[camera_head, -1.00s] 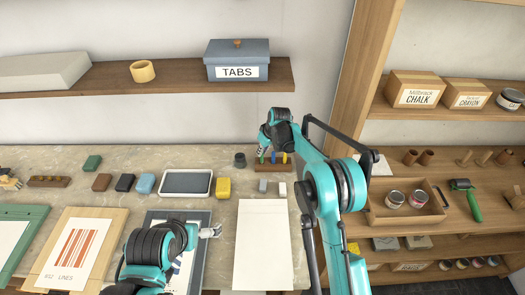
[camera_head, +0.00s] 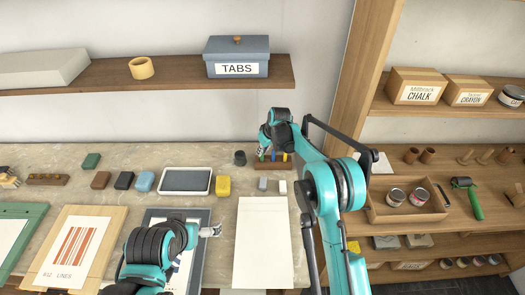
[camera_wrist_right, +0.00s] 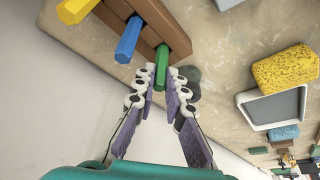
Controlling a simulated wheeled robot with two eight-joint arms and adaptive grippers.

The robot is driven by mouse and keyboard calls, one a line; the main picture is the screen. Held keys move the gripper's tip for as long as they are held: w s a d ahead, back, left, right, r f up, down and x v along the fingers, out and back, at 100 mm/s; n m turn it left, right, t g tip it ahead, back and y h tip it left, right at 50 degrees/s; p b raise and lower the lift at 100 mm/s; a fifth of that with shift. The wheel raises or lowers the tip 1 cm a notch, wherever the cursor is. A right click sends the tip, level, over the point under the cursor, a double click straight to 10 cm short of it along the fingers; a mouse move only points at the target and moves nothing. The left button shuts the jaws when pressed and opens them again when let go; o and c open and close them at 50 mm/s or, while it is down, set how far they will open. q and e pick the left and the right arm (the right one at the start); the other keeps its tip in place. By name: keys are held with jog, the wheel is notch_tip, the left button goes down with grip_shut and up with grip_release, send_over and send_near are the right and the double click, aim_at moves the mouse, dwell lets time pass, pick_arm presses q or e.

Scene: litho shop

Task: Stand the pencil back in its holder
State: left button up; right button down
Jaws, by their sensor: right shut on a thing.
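The wooden holder (camera_head: 275,166) is a brown block at the back of the table. In the right wrist view it (camera_wrist_right: 172,32) shows at the top with a blue pencil (camera_wrist_right: 128,40) and a yellow pencil (camera_wrist_right: 75,10) standing in it. The green pencil (camera_wrist_right: 161,76) is at the holder's near end, in line with the other two; how deep it sits is hard to tell. My right gripper (camera_wrist_right: 162,72) is shut on the green pencil; it also shows in the head view (camera_head: 262,150). My left gripper (camera_head: 216,230) is over the dark board, away from the holder; its fingers are too small to read.
A dark cup (camera_head: 240,158) stands just left of the holder. A yellow sponge (camera_head: 223,186), a framed tray (camera_head: 185,181) and several blocks lie further left. Two small erasers (camera_head: 283,187) and a white sheet (camera_head: 264,245) lie in front. A shelf (camera_head: 150,72) overhangs the back.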

jog(key=c, duration=1.5)
grip_release()
jog(key=v, duration=1.2)
jog(key=shift+d+r, duration=0.1)
